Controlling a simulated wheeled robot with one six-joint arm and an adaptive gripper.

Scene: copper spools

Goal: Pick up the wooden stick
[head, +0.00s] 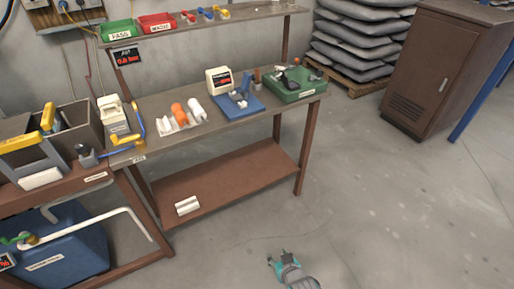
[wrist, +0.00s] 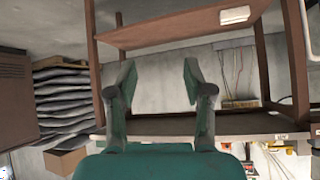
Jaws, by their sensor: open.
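My gripper (head: 277,257) is open and empty over the bare floor in front of the workbench, at the bottom of the head view. In the wrist view its two fingers (wrist: 158,78) stand wide apart with nothing between them. No wooden stick can be made out for certain. A small brown upright piece (head: 257,75) stands on the bench between the blue fixture (head: 238,105) and the green tray (head: 297,87). It is too small to tell whether it is the stick. My gripper is well away from it, lower and nearer.
The workbench (head: 160,90) also holds orange (head: 179,114) and white (head: 195,108) spools and a white box (head: 218,80). Its lower shelf (head: 235,180) carries a white piece (head: 187,206). A brown cabinet (head: 440,70) stands at the right. The floor between is clear.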

